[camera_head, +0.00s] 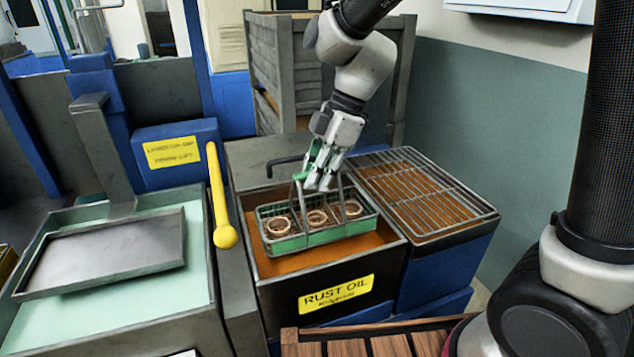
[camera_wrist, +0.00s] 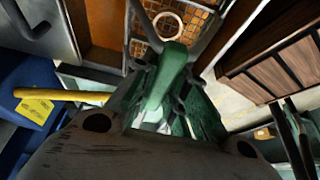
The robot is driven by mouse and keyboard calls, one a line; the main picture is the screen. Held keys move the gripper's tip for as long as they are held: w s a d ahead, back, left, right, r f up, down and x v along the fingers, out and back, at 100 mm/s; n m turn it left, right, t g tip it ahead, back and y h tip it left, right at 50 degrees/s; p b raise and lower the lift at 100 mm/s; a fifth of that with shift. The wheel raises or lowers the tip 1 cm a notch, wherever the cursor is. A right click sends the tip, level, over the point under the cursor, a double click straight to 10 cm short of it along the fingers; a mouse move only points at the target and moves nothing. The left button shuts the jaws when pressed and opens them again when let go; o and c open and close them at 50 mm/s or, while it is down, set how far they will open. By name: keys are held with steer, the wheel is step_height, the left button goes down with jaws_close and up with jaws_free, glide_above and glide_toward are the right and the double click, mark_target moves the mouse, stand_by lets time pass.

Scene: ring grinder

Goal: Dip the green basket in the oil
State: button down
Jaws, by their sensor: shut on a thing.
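The green basket (camera_head: 318,224) is a wire basket with a green band, holding copper-coloured rings (camera_head: 317,217). My gripper (camera_head: 322,178) is shut on the top of its handle, above the basket. The basket is roughly level, over the brown oil (camera_head: 272,263) inside the tank labelled "RUST OIL" (camera_head: 335,292). I cannot tell whether its bottom touches the oil. In the wrist view, the green handle grip (camera_wrist: 168,75) lies between my fingers, with one ring (camera_wrist: 168,24) and part of the basket mesh beyond; the rest of the basket is hidden.
A wire drain rack (camera_head: 420,192) adjoins the tank on the right. A yellow-knobbed lever (camera_head: 222,200) stands at its left edge. Further left is a tank with pale green liquid (camera_head: 105,305) and a metal tray (camera_head: 105,255). A wooden slatted surface (camera_head: 385,343) is in front.

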steer(key=shift+r, duration=2.8)
